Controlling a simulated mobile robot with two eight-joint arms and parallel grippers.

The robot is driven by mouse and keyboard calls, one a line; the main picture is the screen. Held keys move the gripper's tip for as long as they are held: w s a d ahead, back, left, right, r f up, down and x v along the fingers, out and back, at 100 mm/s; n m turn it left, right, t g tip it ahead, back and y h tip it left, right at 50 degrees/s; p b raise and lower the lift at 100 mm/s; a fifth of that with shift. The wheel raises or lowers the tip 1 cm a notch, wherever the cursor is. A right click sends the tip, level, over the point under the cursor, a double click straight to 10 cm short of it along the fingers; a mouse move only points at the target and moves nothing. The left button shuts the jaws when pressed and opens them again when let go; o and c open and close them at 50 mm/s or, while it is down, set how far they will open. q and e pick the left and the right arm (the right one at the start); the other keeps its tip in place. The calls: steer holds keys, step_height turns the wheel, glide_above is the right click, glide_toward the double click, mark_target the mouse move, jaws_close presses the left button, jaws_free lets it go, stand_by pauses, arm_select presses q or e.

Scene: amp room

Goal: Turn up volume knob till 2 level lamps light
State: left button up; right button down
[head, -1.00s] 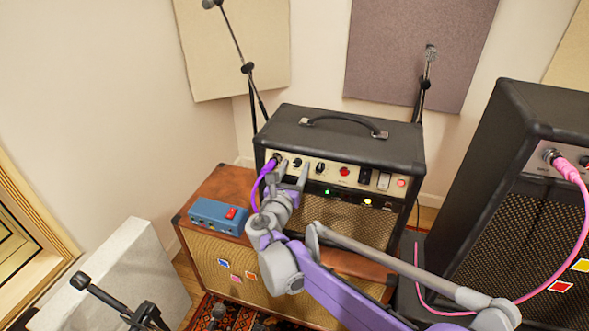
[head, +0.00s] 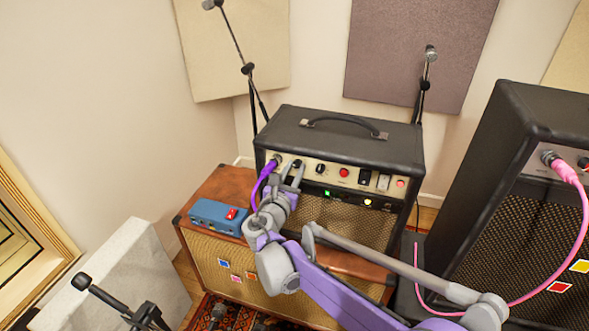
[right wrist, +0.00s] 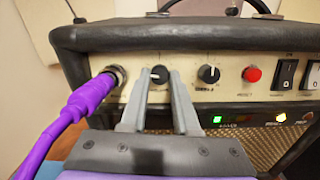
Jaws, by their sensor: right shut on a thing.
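The black amp head (head: 340,150) stands on a brown speaker cabinet. My right gripper (right wrist: 160,82) is shut on a small black volume knob (right wrist: 160,74) with a white pointer, second from the left on the cream panel. The knob's label is partly hidden by the fingers. In the head view my right gripper (head: 291,172) reaches the panel's left part. Below the panel a green lamp (right wrist: 217,119) is lit, and an amber lamp (right wrist: 280,118) glows farther right. I cannot tell how many level lamps are lit. My left gripper is out of view.
A purple cable (right wrist: 75,108) is plugged in just left of the knob. Another black knob (right wrist: 209,74) and a red button (right wrist: 252,74) sit to its right. A blue box (head: 213,214) rests on the brown cabinet (head: 215,260). A black amp (head: 530,180) stands at the right.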

steer(key=m+p, duration=0.1)
steer(key=m, duration=0.2)
steer(key=m+g+h, duration=0.1)
steer(key=m, duration=0.3)
steer(key=shift+a+h+p, duration=0.15)
steer(key=shift+h+p, duration=0.15)
steer(key=shift+p, duration=0.1)
steer(key=shift+m, duration=0.4)
steer(key=c, duration=0.7)
jaws_free()
steer(key=shift+o, duration=0.2)
steer(key=v, duration=1)
steer(key=shift+s+a, duration=0.15)
steer(key=shift+s, duration=0.2)
steer(key=shift+r, duration=0.1)
